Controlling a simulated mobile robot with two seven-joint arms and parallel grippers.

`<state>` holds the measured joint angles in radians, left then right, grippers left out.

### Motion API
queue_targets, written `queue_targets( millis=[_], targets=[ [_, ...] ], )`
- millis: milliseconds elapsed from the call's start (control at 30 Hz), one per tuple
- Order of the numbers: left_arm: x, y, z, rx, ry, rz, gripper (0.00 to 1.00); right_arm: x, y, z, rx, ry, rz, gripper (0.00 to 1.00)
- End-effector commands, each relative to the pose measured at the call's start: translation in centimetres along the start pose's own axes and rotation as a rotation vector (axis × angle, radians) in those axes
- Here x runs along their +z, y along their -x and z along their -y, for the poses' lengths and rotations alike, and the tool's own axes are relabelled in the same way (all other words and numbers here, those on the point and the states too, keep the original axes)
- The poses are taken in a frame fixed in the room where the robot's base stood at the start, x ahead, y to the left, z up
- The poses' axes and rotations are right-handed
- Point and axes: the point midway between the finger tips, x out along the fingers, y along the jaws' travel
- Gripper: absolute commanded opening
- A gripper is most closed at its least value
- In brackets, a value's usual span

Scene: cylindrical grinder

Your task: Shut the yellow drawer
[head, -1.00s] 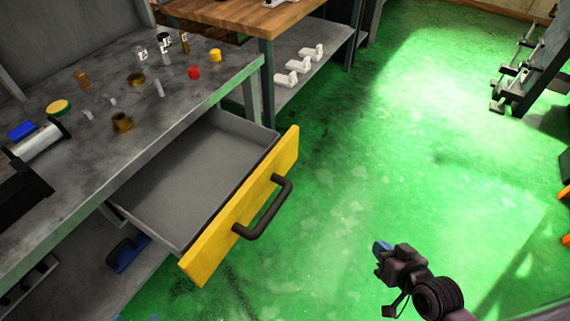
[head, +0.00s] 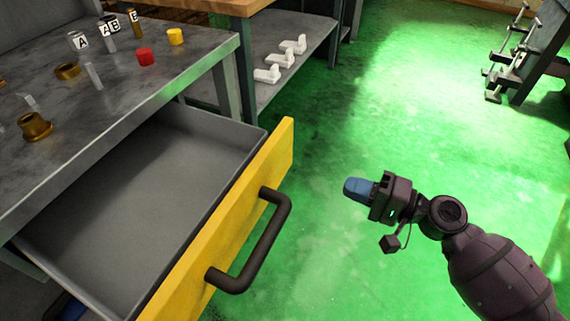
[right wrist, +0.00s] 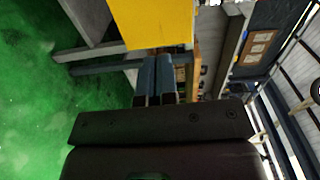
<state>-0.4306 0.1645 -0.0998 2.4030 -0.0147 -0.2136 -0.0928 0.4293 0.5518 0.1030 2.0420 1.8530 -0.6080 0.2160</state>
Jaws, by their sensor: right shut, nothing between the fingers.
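The yellow drawer front (head: 228,217) has a dark bar handle (head: 256,243) and stands pulled out from under the grey workbench. Its grey inside (head: 150,185) is open to view and looks empty. My right gripper (head: 350,189) is shut and empty, to the right of the drawer front and handle, apart from them, with blue fingertips pointing left toward the drawer. In the right wrist view the shut fingers (right wrist: 157,75) point at the yellow drawer front (right wrist: 152,22). My left gripper is not in view.
Small parts, including a red cap (head: 145,56), a yellow cap (head: 175,37) and a brass bushing (head: 35,127), stand on the workbench top (head: 120,95). White brackets (head: 280,60) lie on a shelf behind. The green floor (head: 370,120) right of the drawer is clear.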

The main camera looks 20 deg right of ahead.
Motion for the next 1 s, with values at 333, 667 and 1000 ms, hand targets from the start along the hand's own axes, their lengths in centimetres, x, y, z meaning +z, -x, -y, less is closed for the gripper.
queue_targets(
  millis=[333,667,1000],
  targets=[
    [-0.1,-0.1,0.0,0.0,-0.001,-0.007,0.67,-0.3,-2.7,0.6,-0.025,-0.02,0.013,0.0],
    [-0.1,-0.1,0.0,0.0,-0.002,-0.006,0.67,-0.3,-8.6,0.8,-0.025,-0.019,0.011,0.0],
    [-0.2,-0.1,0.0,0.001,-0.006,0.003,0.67,-0.2,-13.3,0.8,-0.023,-0.021,0.009,0.0]
  ],
)
